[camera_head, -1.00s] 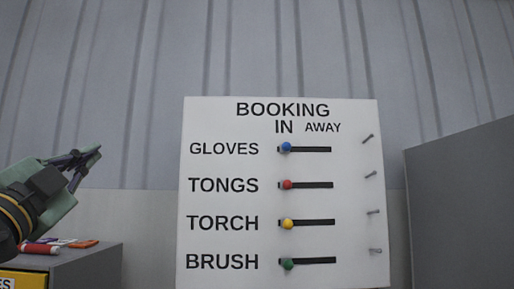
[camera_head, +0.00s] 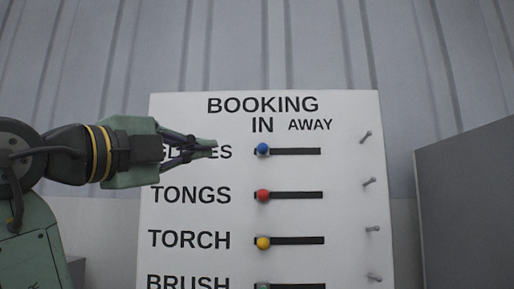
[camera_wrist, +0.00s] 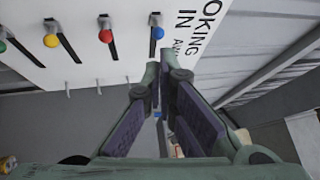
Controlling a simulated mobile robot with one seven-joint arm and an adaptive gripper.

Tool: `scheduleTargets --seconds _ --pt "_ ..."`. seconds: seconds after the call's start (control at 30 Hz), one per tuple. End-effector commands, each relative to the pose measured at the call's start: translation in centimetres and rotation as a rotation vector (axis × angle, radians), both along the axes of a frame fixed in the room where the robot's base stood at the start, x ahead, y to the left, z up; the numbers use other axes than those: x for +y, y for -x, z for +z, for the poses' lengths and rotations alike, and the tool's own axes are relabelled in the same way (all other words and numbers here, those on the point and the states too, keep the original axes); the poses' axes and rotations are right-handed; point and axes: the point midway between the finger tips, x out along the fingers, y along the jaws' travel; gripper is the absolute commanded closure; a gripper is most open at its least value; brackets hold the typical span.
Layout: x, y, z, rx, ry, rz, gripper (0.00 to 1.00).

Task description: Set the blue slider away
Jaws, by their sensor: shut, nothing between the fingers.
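The blue slider knob (camera_head: 262,149) is at the left end of its dark slot, under IN, in the GLOVES row of the white booking board (camera_head: 345,220). The AWAY end of that slot is to the right and clear. My gripper (camera_head: 212,148) is shut and empty, a little left of the blue knob at about the same height in the picture, covering part of the word GLOVES. In the wrist view the blue knob (camera_wrist: 157,33) shows beyond the fingertips (camera_wrist: 158,75). I cannot tell how far the fingertips are from the board.
Below the blue knob, the red knob (camera_head: 262,196) and yellow knob (camera_head: 263,243) sit at the left ends of their slots. A green knob (camera_head: 263,286) is cut off at the bottom. Several pegs, one here (camera_head: 366,137), stick out at the board's right. A grey block (camera_head: 465,210) stands right.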

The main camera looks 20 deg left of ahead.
Motion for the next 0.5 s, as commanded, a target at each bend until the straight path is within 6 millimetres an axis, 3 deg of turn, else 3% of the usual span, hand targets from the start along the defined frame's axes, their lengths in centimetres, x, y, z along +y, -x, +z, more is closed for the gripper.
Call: scheduleTargets --seconds 0.27,0.5 --pt "-0.2 -0.5 0.2 0.0 0.002 -0.001 1.0" --pt "-1.4 -4.2 1.2 0.0 0.005 -0.003 1.0"
